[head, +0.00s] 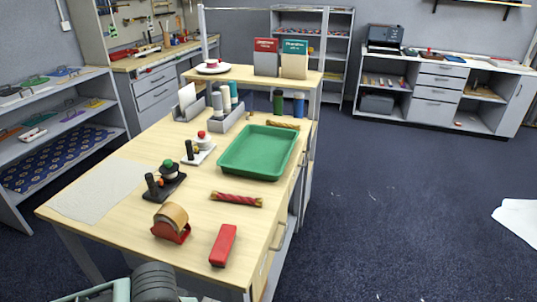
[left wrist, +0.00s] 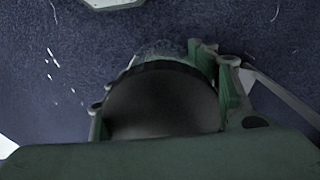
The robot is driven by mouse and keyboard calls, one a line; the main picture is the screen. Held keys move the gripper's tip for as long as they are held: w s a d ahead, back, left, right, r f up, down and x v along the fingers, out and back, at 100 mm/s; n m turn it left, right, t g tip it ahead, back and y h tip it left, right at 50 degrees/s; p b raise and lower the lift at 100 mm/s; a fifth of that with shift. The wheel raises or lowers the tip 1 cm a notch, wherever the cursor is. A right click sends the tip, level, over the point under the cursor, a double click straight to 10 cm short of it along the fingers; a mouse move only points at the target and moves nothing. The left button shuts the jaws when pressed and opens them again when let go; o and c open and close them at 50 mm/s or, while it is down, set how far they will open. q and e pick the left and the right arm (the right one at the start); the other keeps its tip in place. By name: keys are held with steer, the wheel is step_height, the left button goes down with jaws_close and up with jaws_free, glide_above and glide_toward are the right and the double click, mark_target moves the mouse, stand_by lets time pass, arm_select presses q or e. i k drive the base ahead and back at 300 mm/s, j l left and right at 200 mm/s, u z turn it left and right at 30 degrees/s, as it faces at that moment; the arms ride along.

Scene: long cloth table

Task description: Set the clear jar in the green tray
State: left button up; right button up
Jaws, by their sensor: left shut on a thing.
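The green tray (head: 258,153) lies flat and empty on the right part of the long light-wood table. My left gripper (left wrist: 161,72) fills the lower part of the left wrist view, with its green fingers closed on either side of a round thing. A see-through edge of the clear jar (left wrist: 162,47) shows between the fingertips; a dark rounded shape hides the rest. Dark floor shows beyond it, and the tray is not in that view. In the head view only parts of my arm show at the bottom edge. My right gripper is not in view.
Near the tray stand a grey divided holder (head: 228,121) and a red-and-gold twisted roll (head: 237,199). A tape dispenser (head: 171,224) and a red box-like thing (head: 223,245) are at the near end. A pale mat (head: 100,190) lies at left.

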mark_target(256, 142)
steer(key=i+l+u, duration=0.2)
steer(key=l, duration=0.2)
steer(key=i+l+u, duration=0.15)
steer(key=l, duration=0.3)
steer(key=i+l+u, duration=0.2)
steer(key=l, duration=0.25)
steer(key=l+u, duration=0.2)
steer(key=l, duration=0.25)
steer(key=i+l+u, duration=0.15)
steer(key=l, duration=0.35)
steer(key=i+l+u, duration=0.1)
steer(key=i+l, duration=0.15)
steer(key=i+l+u, duration=0.1)
steer(key=l, duration=0.3)
steer(key=i+l+u, duration=0.1)
steer(key=i+l, duration=0.4)
steer(key=l, duration=0.2)
steer(key=i+l+u, duration=0.15)
steer(key=l, duration=0.2)
